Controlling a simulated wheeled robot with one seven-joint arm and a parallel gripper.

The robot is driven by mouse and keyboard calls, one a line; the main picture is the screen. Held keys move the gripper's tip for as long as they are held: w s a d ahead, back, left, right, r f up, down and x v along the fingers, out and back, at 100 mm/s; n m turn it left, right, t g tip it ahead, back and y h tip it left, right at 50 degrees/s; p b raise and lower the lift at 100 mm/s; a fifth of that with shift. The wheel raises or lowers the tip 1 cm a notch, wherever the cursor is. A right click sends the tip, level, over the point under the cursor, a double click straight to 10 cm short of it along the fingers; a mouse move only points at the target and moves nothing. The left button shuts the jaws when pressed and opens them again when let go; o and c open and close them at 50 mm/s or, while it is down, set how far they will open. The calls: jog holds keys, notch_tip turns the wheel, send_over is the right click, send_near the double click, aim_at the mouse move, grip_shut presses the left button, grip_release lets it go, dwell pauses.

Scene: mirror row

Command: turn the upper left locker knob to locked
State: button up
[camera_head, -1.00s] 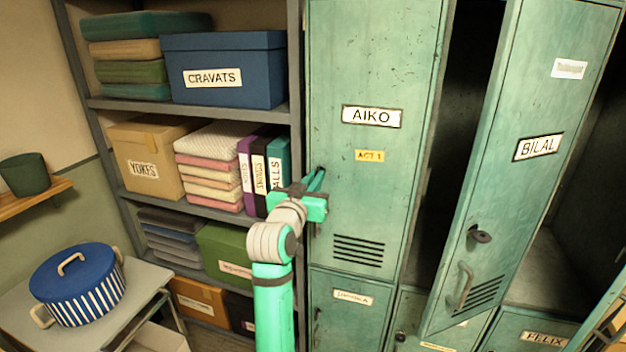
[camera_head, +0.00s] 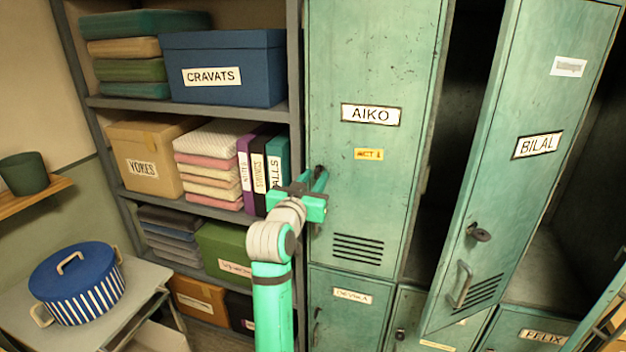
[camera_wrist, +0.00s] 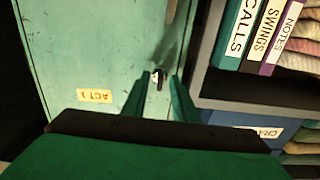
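The upper left locker is the closed green door (camera_head: 385,200) labelled AIKO, with an orange ACT 1 tag below the name. Its small dark knob (camera_wrist: 157,79) shows in the wrist view near the door's edge, with a pale spot beside it. My gripper (camera_head: 318,176) is at the left edge of this door in the head view, which mostly hides the knob there. In the wrist view my gripper (camera_wrist: 162,82) has its two green fingers apart, one on each side of the knob. A gap shows by the right finger; contact cannot be told.
Shelves with a CRAVATS box (camera_head: 225,70), folded cloths and binders (camera_head: 258,175) stand close left of my gripper. The BILAL door (camera_head: 510,150) hangs open to the right. A lidded blue pot (camera_head: 78,285) stands on a table at lower left.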

jog(key=v, duration=1.1)
